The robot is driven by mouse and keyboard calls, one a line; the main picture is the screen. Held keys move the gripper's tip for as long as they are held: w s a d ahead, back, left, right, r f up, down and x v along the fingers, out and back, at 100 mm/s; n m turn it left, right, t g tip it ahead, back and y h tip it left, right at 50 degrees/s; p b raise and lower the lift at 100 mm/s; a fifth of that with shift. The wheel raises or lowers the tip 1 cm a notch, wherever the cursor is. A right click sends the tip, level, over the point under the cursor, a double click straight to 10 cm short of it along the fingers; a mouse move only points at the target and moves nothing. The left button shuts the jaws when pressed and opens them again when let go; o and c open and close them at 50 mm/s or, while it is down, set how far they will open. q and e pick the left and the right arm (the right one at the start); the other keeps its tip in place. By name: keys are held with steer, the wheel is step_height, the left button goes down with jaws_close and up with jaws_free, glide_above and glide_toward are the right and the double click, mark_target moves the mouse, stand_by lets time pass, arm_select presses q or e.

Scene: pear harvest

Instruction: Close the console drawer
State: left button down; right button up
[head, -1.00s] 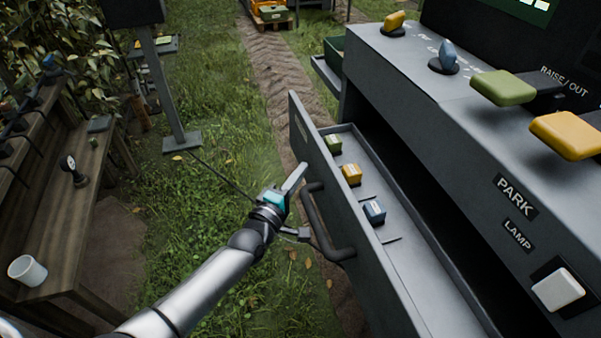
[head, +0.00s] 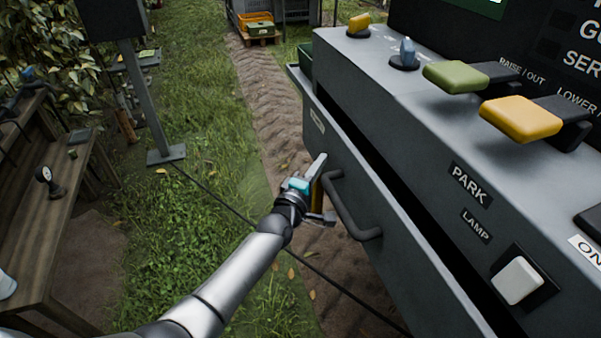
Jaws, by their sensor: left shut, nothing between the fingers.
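A dark bar handle (head: 346,208) is on the drawer front. My left gripper (head: 319,189) is shut and empty, close against the drawer front at the handle's far left end. I cannot tell whether it touches the front or the handle. My right gripper is not in view.
A wooden bench (head: 62,205) stands at the left. A cable crosses the grass below my arm.

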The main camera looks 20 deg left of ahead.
mark_target(333, 165)
arm_select(q)
steer(key=w+d, duration=0.2)
steer(key=d, duration=0.1)
steer(key=shift+w+d+b, duration=0.1)
steer(key=shift+b, duration=0.3)
steer(key=shift+d, duration=0.1)
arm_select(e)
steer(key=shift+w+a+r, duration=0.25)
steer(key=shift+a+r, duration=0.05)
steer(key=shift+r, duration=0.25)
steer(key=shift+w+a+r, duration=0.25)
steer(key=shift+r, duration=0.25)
arm_select(q)
steer(key=shift+d+r, duration=0.15)
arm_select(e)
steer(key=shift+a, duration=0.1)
